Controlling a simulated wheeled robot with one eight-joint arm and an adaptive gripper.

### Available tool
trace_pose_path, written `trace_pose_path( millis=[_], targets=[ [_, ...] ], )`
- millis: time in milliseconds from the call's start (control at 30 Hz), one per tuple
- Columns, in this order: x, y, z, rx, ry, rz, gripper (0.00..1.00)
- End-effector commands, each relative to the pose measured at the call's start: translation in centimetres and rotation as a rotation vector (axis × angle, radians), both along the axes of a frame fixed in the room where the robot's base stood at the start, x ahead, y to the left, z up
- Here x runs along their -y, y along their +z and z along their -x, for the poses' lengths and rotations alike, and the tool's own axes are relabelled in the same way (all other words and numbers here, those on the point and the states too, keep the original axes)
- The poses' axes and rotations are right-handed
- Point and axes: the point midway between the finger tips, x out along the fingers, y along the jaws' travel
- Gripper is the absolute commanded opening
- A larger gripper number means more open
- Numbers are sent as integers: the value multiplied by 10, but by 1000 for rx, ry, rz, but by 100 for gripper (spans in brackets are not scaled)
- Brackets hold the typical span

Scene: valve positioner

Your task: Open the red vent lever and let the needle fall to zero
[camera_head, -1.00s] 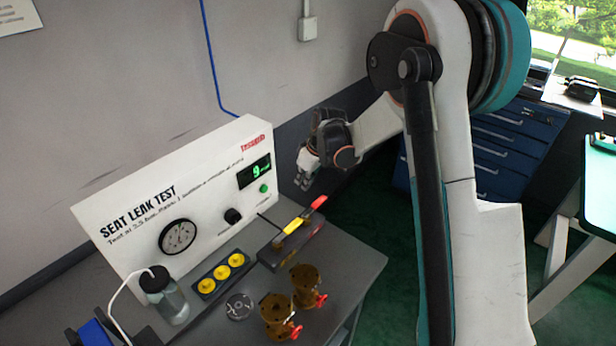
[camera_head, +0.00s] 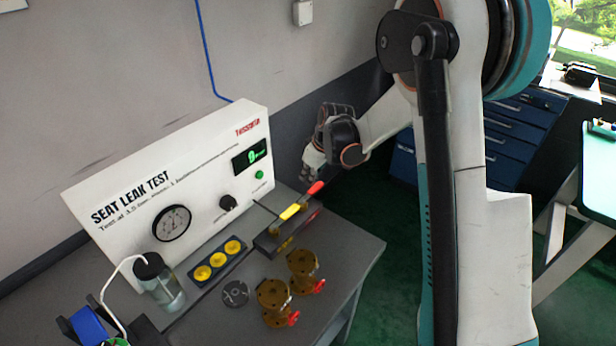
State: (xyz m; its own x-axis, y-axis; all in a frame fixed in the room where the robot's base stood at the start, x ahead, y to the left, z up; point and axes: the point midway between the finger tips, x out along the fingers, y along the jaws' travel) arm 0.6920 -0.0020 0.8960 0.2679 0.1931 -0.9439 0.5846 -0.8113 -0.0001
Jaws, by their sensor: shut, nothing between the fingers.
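The red vent lever (camera_head: 315,188) sticks up at the right end of a dark block on the bench, beside a yellow lever (camera_head: 290,212). My gripper (camera_head: 308,176) is shut and empty, just above and behind the red lever's tip in the picture. Whether it touches the lever cannot be told. The round gauge (camera_head: 172,223) is on the white seat leak test panel (camera_head: 130,220); its needle is too small to read. A green digital display (camera_head: 250,157) is lit on the panel's right.
Two brass valve bodies (camera_head: 302,270) with red handles stand at the bench's front. A tray of yellow rings (camera_head: 218,260), a dark disc (camera_head: 235,293) and a bottle with a tube (camera_head: 160,285) are to the left. A blue drawer cabinet (camera_head: 510,145) stands behind my arm.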

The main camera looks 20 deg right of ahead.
Motion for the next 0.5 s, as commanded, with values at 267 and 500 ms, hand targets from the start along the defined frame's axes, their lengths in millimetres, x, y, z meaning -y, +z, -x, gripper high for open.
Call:
trace_pose_path(
  millis=[267,500],
  targets=[
    [3,0,2,0,-52,0,0],
    [6,0,4,0,-91,0,0]
  ],
)
